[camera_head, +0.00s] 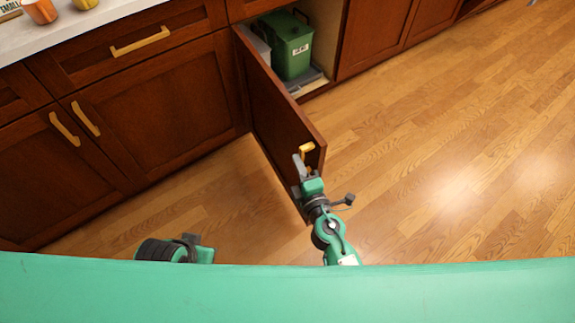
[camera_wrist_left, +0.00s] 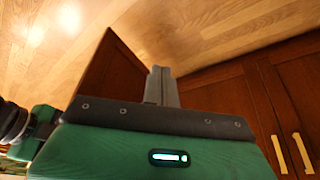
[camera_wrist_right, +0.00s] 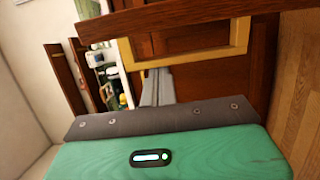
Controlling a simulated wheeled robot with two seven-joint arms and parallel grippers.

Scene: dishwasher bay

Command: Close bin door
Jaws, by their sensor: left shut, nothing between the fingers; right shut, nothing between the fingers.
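The bin door (camera_head: 275,105) is a dark wood cabinet door standing wide open, jutting out from the cabinet into the room. Its gold handle (camera_head: 307,148) is near the top of the free edge. My right gripper (camera_head: 299,160) is shut and empty, close beside the handle; I cannot tell if they touch. The right wrist view shows the handle (camera_wrist_right: 238,42) just past the shut fingers (camera_wrist_right: 157,82). My left gripper (camera_head: 189,239) is low, left of the door, mostly hidden by my green body. The left wrist view shows its shut, empty fingers (camera_wrist_left: 161,84) and the door (camera_wrist_left: 108,68).
A green bin (camera_head: 287,47) and a pale bin (camera_head: 258,43) stand inside the open cabinet. Closed cabinets (camera_head: 160,105) are on the left, under a counter (camera_head: 90,25) with cups. The wood floor (camera_head: 440,150) is clear right of the door.

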